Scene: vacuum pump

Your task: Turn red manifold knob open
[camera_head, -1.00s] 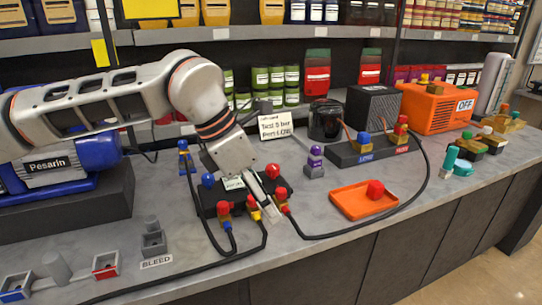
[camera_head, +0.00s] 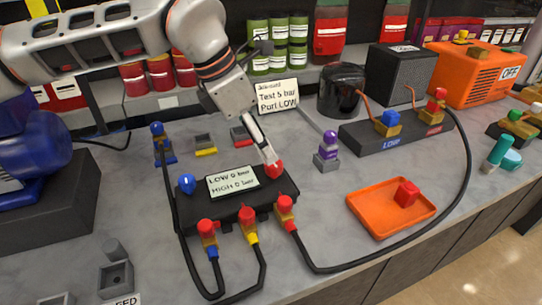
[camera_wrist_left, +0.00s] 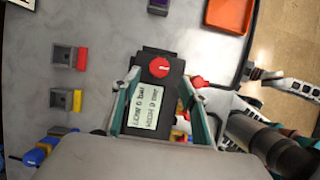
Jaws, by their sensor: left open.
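The black manifold (camera_head: 235,212) lies on the grey bench with a lit display (camera_head: 233,182) reading LOW 0 bar and HIGH 0 bar. Its red knob (camera_head: 275,171) is at the back right corner, and a blue knob (camera_head: 186,184) is at the left. My left gripper (camera_head: 269,158) points down at the red knob, its fingertips close by. In the left wrist view, the open left gripper (camera_wrist_left: 160,80) has its teal fingers on either side of the manifold, with the red knob (camera_wrist_left: 160,67) between them. A white mark shows on the knob. Contact cannot be told.
Hoses with red and yellow fittings (camera_head: 248,222) leave the manifold's front. An orange tray (camera_head: 372,224) with a red block stands to the right. A purple-topped fitting (camera_head: 328,147) and a sign (camera_head: 277,96) stand behind. A blue pump (camera_head: 38,148) is at the left.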

